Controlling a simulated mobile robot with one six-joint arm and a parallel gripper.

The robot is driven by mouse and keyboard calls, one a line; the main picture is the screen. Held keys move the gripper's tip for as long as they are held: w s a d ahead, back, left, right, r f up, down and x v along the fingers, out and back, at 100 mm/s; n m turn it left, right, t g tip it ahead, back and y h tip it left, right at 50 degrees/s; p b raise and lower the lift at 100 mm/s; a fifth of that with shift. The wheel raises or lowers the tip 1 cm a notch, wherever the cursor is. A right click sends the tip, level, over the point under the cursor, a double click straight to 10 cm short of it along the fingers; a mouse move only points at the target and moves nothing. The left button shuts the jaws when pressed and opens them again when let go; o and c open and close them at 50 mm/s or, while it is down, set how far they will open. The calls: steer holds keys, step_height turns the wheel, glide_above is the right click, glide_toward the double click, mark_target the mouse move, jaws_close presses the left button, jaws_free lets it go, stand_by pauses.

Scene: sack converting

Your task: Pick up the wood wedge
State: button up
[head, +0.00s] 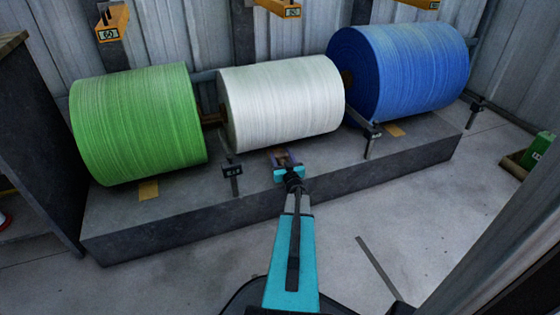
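A small tan wood wedge (279,160) shows at the foot of the white roll (283,103), on the dark grey plinth (400,155). My gripper (283,157) reaches over the plinth right at this wedge, with its fingers about it. The fingers and the teal gripper body hide much of the wedge. It is too small to tell whether the fingers touch it or are closed. Similar tan wedges lie in front of the green roll (148,190) and the blue roll (394,130).
Short dark posts with labels stand at the plinth front, one left of my gripper (232,178) and one right (370,142). The green roll (138,122) and blue roll (400,72) flank the white one. Yellow labelled brackets (113,22) hang above. Floor in front is mostly clear.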

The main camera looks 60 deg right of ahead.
steer(key=c, duration=0.5)
steer(key=shift+c, duration=0.2)
steer(key=shift+r, duration=0.15)
steer(key=shift+r+p, duration=0.95)
steer(key=shift+r, duration=0.2)
steer(key=shift+a+r+p, duration=0.15)
steer(key=shift+r+p, duration=0.45)
steer(key=shift+r, duration=0.15)
steer(key=w+a+r+p+v, duration=0.1)
steer(key=p+v, duration=0.3)
steer(key=v, duration=1.1)
steer(key=shift+a+p, duration=0.35)
steer(key=shift+a, duration=0.25)
steer(key=shift+w, duration=0.1)
